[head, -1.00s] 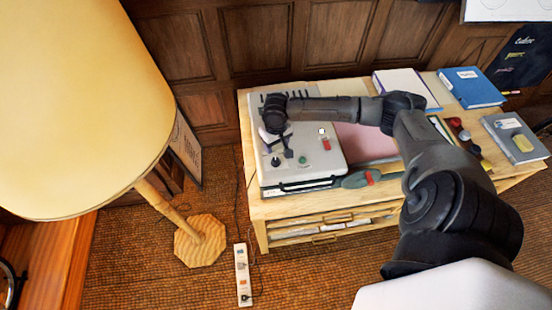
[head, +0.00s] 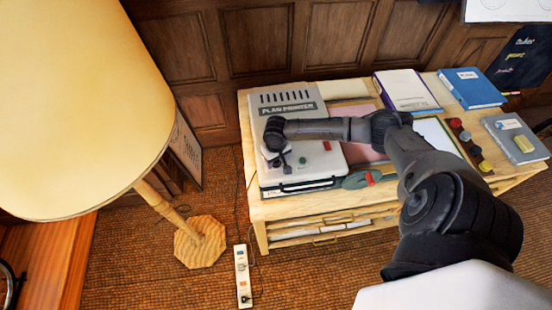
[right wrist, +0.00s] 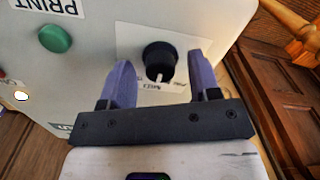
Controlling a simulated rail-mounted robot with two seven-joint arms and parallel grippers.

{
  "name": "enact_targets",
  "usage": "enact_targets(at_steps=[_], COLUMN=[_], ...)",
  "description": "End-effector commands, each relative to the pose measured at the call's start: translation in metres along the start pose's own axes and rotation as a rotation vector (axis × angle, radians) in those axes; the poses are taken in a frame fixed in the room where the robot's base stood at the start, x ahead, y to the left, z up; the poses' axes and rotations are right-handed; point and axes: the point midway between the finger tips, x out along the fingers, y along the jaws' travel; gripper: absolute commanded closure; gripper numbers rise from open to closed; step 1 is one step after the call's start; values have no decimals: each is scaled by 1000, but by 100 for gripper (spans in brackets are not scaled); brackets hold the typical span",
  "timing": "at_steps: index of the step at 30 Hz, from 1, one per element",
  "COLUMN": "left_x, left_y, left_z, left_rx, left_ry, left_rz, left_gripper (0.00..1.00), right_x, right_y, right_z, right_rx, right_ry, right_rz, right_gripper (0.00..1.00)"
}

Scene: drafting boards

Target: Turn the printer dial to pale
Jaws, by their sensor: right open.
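The plan printer (head: 300,100) is a grey box on the left end of the wooden table. Its black dial (right wrist: 159,57) shows in the right wrist view on a pale label plate, with a white pointer mark on the side toward my gripper's palm. The small label words are only partly visible and I cannot read them surely. My right gripper (right wrist: 160,68) is open, with one purple finger on each side of the dial and gaps between. In the head view the right gripper (head: 280,162) hides the dial. My left gripper is not in view.
A green print button (right wrist: 55,39) sits beside the dial, and a red button (head: 327,146) is on the printer top. Binders, including a blue one (head: 470,88), lie on the table's right. A large lampshade (head: 80,100) fills the left. A power strip (head: 242,275) lies on the floor.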

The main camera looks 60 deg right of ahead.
Motion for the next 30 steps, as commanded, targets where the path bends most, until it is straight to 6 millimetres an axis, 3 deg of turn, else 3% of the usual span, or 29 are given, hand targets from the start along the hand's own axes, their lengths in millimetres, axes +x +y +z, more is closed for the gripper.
enact_targets(at_steps=[2,16,23,30], left_x=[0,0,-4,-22], left_y=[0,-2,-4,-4], left_z=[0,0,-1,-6], left_rx=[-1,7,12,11], left_ry=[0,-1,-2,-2], left_rz=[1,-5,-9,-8], left_gripper=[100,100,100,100], right_x=[0,0,-2,-4], right_y=[0,0,0,0], right_z=[0,0,0,0], right_rx=[0,0,-21,-145], right_ry=[0,0,-1,-2], right_rz=[0,0,0,0], right_gripper=[46,92,92,92])
